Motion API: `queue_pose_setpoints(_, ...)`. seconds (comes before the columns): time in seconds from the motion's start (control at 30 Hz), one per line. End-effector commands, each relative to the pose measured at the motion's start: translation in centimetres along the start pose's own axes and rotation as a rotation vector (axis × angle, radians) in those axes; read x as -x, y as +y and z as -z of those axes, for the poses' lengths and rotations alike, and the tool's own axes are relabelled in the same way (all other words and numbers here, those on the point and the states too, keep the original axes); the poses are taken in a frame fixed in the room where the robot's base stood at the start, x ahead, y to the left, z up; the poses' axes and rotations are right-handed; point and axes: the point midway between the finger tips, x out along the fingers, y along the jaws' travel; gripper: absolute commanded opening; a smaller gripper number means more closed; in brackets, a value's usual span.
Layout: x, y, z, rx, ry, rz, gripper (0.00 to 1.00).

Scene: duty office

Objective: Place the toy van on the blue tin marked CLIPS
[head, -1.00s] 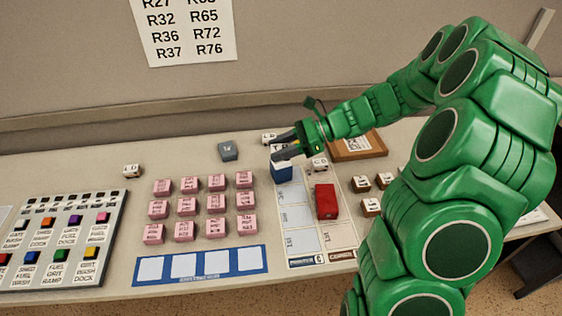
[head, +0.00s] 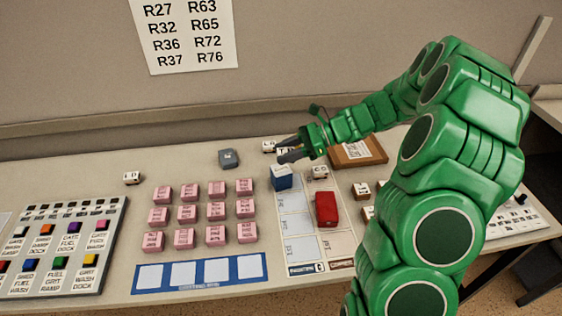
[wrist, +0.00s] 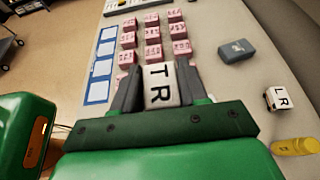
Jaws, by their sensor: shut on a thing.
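My gripper (head: 284,150) is shut on a white block (wrist: 160,85) lettered T and R, seen between the fingers in the wrist view. In the head view it is above and behind a blue box (head: 282,181) with a pale top, whose marking I cannot read. A slate-blue tin-like thing (head: 229,158) lies to the left; it also shows in the wrist view (wrist: 237,51), its label unreadable.
Several pink blocks (head: 215,211) stand in rows at the left, beyond a blue-edged strip (head: 142,279). A button panel (head: 108,210) is farther left. White lettered blocks (head: 320,172) stand near the blue box.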

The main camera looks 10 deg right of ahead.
Motion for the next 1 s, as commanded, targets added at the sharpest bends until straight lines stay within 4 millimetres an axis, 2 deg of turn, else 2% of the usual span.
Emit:
queue_pose_setpoints(0.1,-0.5,-1.5,0.8,-0.002,0.000,-0.002,0.13)
queue_pose_setpoints(0.5,-2.2,-4.7,4.2,-0.002,0.000,-0.002,0.13)
queue_pose_setpoints(1.0,-3.1,-6.4,6.1,-0.001,0.000,-0.003,0.13)
